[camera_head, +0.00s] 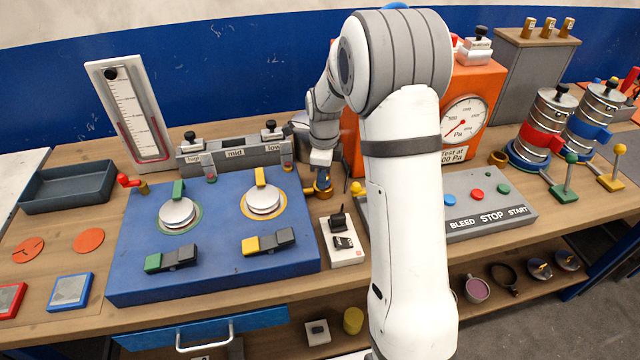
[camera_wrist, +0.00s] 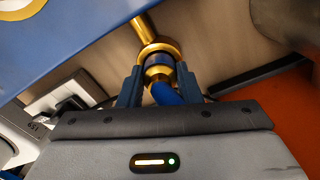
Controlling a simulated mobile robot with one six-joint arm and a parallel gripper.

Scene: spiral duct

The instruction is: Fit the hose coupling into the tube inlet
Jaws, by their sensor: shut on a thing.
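My gripper (camera_wrist: 159,82) is shut on the hose coupling (camera_wrist: 160,74), a small brass and dark blue piece between the two fingers, with a blue rounded end (camera_wrist: 165,94) towards me. Just beyond it is a brass ring on a brass tube (camera_wrist: 143,27) from the blue panel's side, apparently the tube inlet (camera_wrist: 157,49). The coupling overlaps the ring in the wrist view; I cannot tell how far it is inside. In the head view my gripper (camera_head: 322,175) points down at brass parts (camera_head: 323,186) beside the blue panel's right edge.
The blue panel (camera_head: 135,275) with two dials stands left. The orange gauge box (camera_head: 480,85) is close on the right, partly behind my arm. A white switch block (camera_head: 345,254) sits in front. A grey button panel (camera_head: 520,228) lies right. Little bench is free around the gripper.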

